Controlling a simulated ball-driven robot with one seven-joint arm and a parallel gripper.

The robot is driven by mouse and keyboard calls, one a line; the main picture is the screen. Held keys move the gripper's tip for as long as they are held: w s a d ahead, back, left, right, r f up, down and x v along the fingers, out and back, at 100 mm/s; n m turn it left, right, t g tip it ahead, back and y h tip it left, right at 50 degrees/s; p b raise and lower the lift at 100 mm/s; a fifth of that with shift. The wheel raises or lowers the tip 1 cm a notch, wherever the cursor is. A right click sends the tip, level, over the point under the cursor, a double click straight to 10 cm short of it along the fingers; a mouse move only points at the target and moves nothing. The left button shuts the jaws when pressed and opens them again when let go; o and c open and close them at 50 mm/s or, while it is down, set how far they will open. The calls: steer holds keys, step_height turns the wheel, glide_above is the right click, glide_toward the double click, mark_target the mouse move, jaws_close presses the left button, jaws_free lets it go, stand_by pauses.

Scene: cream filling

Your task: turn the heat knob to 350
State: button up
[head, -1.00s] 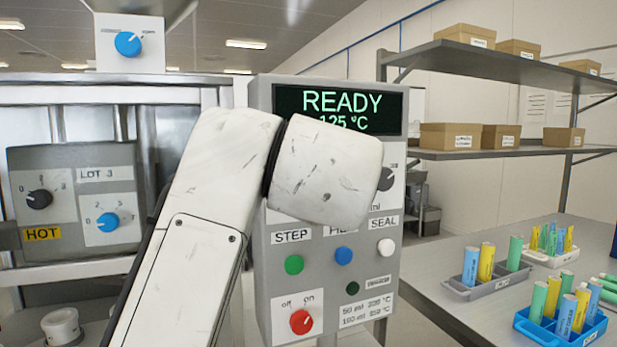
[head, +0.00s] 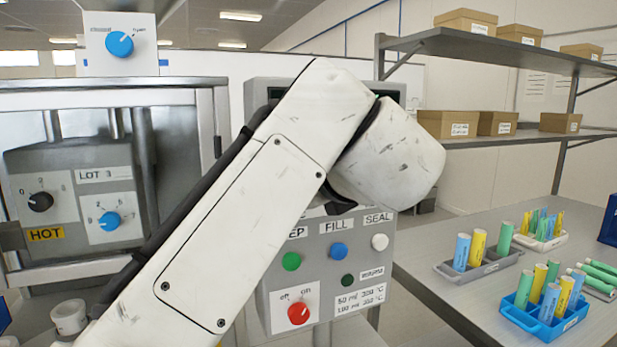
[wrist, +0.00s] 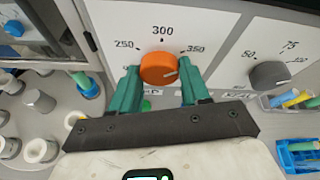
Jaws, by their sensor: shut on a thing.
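The orange heat knob (wrist: 158,70) sits on a white panel with marks 250, 300 and 350 around it in the wrist view. Its pale pointer line is toward the right, on the 350 side; I cannot tell whether it meets the 350 mark exactly. My gripper (wrist: 160,82) has teal fingers on either side of the knob and is shut on it. In the head view my arm covers the heat knob and my gripper. The control panel (head: 335,250) shows below the arm; nearly all of its display is hidden.
A grey knob (wrist: 269,74) marked 50 and 75 is right of the heat knob. A red off/on knob (head: 299,313) and STEP, FILL and SEAL buttons are lower on the panel. A table at right holds a grey tray (head: 482,272) and a blue tray (head: 572,329) with coloured tubes.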

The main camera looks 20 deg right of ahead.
steer(key=shift+d+f+m+y, duration=0.1)
steer(key=shift+f+m+y, duration=0.2)
steer(key=shift+m, duration=0.1)
stand_by(0.3)
steer(key=o, duration=1)
steer(key=shift+r, duration=0.2)
steer(key=shift+o, duration=0.2)
steer(key=shift+p, duration=0.3)
